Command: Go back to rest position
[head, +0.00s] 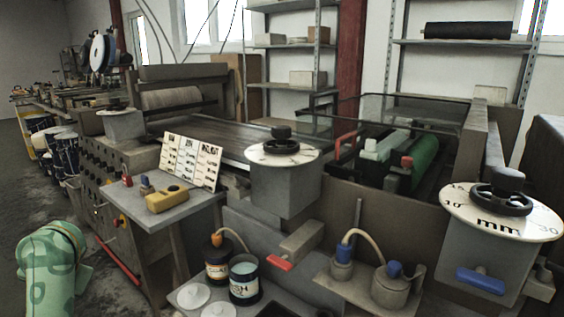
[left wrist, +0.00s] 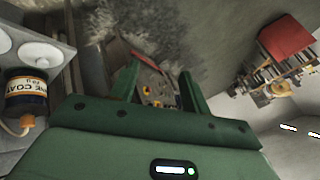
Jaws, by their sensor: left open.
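My left gripper (left wrist: 160,70) shows in the left wrist view with its two dark green fingers spread apart. Nothing is between them; only the machine side and its buttons show in the distance behind the gap. In the head view, a pale green part of my left arm (head: 48,262) is at the lower left, over the floor beside the machine. The fingers of that arm cannot be made out there. My right gripper is in neither view.
A small table (head: 190,208) with a yellow box (head: 167,200) and a card board (head: 191,160) stands right of my arm. Open cans (head: 243,280) and white lids (head: 192,295) are at front. Dial posts (head: 284,185) rise along the conveyor.

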